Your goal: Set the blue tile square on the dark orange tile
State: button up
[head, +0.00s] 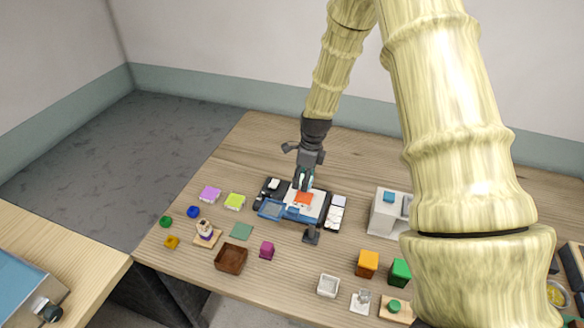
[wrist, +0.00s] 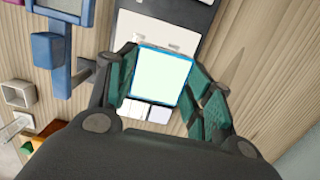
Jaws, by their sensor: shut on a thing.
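My gripper (wrist: 162,82) is shut on a thin square tile (wrist: 161,76), which I take to be the blue tile; its edges are blue and its top face looks washed out, almost white. In the head view my gripper (head: 303,184) is low over the white board on the table. The dark orange tile (head: 304,199) lies on that board, just below and in front of the fingertips. The held tile is not clear in the head view. The orange tile is hidden in the wrist view, so I cannot tell how the two line up.
A blue frame (head: 269,209) and a dark stand (head: 311,236) are close to the board. A white box (head: 384,218) with blue squares on top stands to the right. A brown tray (head: 231,260), an orange cube (head: 367,262) and several small blocks lie in front.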

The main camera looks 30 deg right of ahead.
aim_at(310, 187)
jog(key=shift+a, duration=0.1)
jog(key=shift+s+f+t+b, duration=0.15)
jog(key=shift+s+b, duration=0.4)
jog(key=shift+s, duration=0.4)
jog(key=shift+s+f+t+b, duration=0.15)
jog(key=shift+s+b, duration=0.4)
jog(key=shift+s, duration=0.35)
jog(key=w+f, duration=0.1)
jog(key=f, duration=0.1)
jog(key=w+f, duration=0.2)
jog(key=shift+w+f+b, duration=0.1)
jog(key=shift+w+b, duration=0.2)
jog(key=shift+b, duration=0.1)
jog(key=shift+s, duration=0.4)
jog(key=shift+s+r, duration=0.4)
jog(key=shift+s, duration=0.35)
jog(key=o, duration=1.2)
jog(key=shift+w+f, duration=0.55)
jog(key=shift+w, duration=0.2)
jog(key=shift+s+r, duration=0.3)
jog(key=shift+s, duration=0.1)
jog(key=shift+w+r, duration=0.15)
jog(key=shift+w, duration=0.1)
jog(key=r, duration=0.4)
jog(key=s+r, duration=0.1)
jog(key=r, duration=0.2)
jog(key=d+r, duration=0.1)
jog(key=r, duration=0.3)
jog(key=shift+s+r, duration=0.35)
